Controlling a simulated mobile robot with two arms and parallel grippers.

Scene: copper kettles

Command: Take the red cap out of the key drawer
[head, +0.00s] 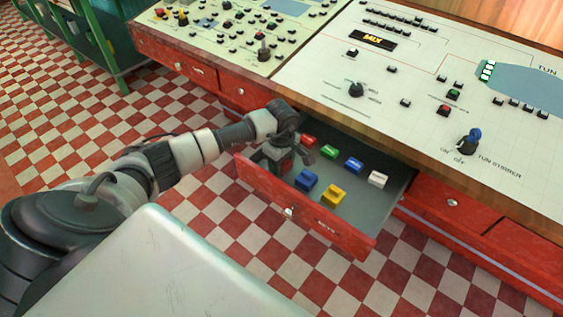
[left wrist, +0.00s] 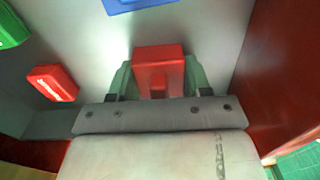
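The key drawer (head: 245,173) is pulled open below the console, with a red front. My left gripper (head: 280,153) reaches down into its left end. In the left wrist view a red cap (left wrist: 158,65) lies between the two fingers (left wrist: 158,80), which flank it closely; I cannot tell whether they press on it. In the head view this red cap (head: 286,166) shows partly under the gripper, low in the drawer. A second red cap (head: 309,141) lies near the drawer's back, also in the left wrist view (left wrist: 52,83). My right gripper is not in view.
The drawer also holds a green cap (head: 329,152), a blue cap (head: 353,166), a white cap (head: 377,180), another blue cap (head: 305,181) and a yellow cap (head: 333,196). The console edge (head: 350,150) overhangs the drawer's back. Checkered floor is free in front.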

